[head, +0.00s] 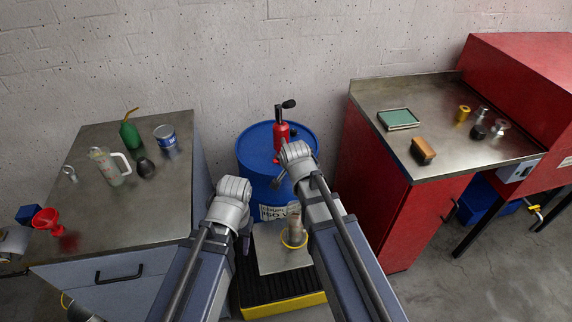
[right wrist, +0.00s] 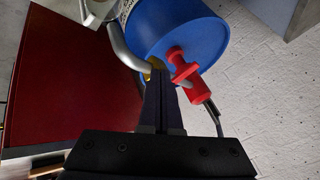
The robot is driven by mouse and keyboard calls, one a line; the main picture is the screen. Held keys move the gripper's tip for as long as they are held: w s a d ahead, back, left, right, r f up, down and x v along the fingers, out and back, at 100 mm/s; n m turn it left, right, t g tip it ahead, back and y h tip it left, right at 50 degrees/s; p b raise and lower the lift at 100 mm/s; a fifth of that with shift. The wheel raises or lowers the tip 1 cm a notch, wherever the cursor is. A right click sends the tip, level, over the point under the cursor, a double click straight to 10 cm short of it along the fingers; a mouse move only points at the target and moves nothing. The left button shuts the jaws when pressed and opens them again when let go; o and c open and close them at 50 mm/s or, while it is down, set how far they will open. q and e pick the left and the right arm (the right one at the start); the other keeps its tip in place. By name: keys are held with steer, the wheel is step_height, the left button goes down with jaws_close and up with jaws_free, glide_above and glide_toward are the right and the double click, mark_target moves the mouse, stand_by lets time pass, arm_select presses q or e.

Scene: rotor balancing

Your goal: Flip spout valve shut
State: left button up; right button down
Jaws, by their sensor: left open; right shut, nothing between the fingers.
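A blue drum (head: 257,160) stands against the wall with a red pump (head: 281,133) on its top. In the right wrist view the drum (right wrist: 185,35) and red pump (right wrist: 186,70) show close up, with a curved grey spout (right wrist: 122,48). A small yellow part (right wrist: 155,65), perhaps the spout valve, shows by the spout, partly hidden by my fingers. My right gripper (right wrist: 160,85) is shut and empty, its tips close to that part; contact cannot be told. My left gripper (head: 245,243) is open and empty, low in front of the drum.
A vessel with a yellow ring (head: 293,239) stands on a metal plate (head: 271,262) before the drum. The left bench (head: 100,220) holds a green oil can, jug, tin and red funnel. The right bench (head: 380,90) holds a brush and small parts.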

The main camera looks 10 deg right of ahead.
arm_select(q)
step_height(320, 180, up, 8)
steer(key=p, duration=0.8)
steer(key=shift+s+a, duration=0.15)
steer(key=shift+a, duration=0.25)
arm_select(e)
steer(key=s+a+r, duration=0.3)
steer(key=s+r, duration=0.4)
steer(key=r, duration=0.1)
steer(key=shift+s+a, duration=0.15)
steer(key=shift+a, duration=0.05)
